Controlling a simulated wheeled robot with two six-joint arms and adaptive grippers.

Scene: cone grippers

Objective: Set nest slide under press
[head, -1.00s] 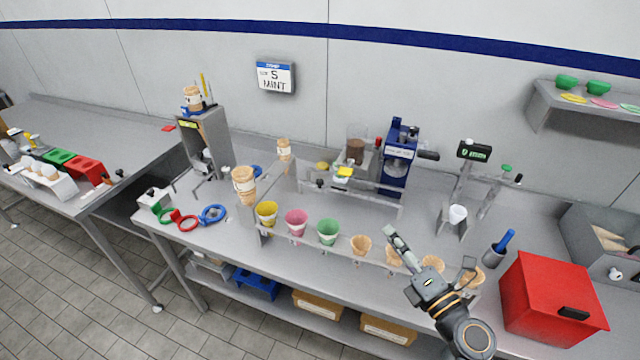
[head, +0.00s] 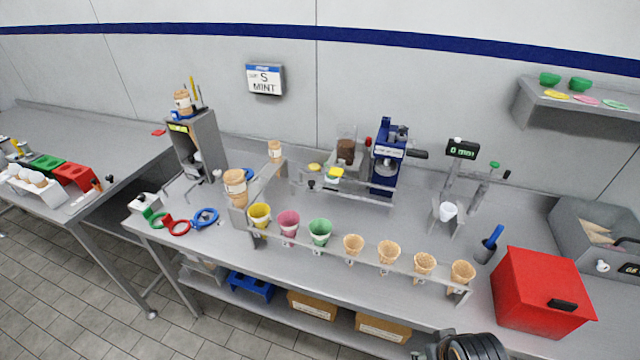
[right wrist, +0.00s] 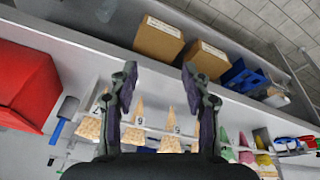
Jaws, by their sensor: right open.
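The blue press (head: 388,160) stands upright at the back of the steel counter, with a dark handle on its right side. A low metal rail frame (head: 362,194) runs in front of it. A small block with a yellow top (head: 334,174), which may be the nest slide, sits on this frame to the left of the press; I cannot tell for sure. My right gripper (right wrist: 158,85) is open and empty in the right wrist view, over the counter's front edge. In the head view only part of its arm shows at the bottom edge. My left gripper is not in view.
A rack (head: 360,262) of several cones and coloured cups runs along the counter front, between my right arm and the press. A red box (head: 535,290) stands at the right. A brown-filled hopper (head: 346,148) is left of the press. Cardboard boxes (head: 312,304) lie on the lower shelf.

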